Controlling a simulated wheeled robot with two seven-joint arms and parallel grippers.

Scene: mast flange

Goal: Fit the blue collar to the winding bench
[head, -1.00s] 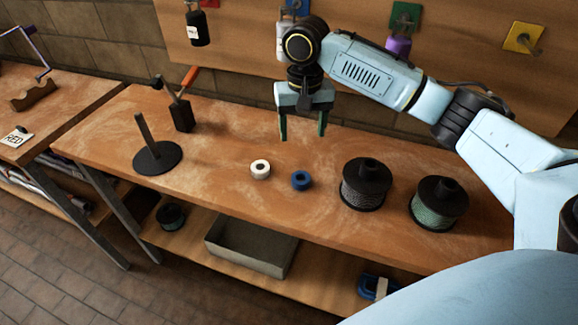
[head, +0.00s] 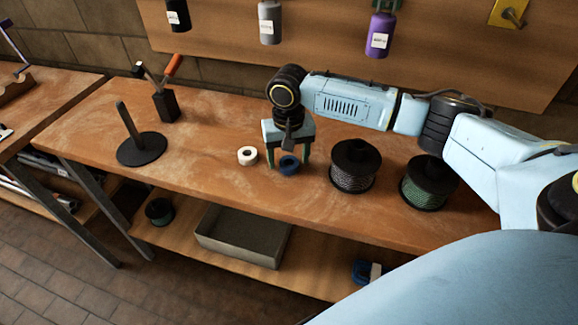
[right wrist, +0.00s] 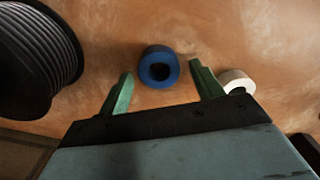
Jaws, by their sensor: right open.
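The blue collar (head: 289,165) is a short ring lying on the winding bench (head: 215,150). My right gripper (head: 287,160) is low over the bench at the collar, open, and partly covers it in the head view. In the right wrist view the blue collar (right wrist: 159,67) shows its dark hole, just ahead of and between the two green fingertips (right wrist: 160,76); I see no contact. A dark post on a round base (head: 141,147) stands upright toward the left of the bench. My left gripper is in neither view.
A white collar (head: 248,156) lies just left of the blue one and shows by a finger in the wrist view (right wrist: 237,81). A grey-wound spool (head: 355,166) and a green-wound spool (head: 428,183) stand right. A tool holder (head: 166,105) stands behind the post. A grey bin (head: 240,236) sits below.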

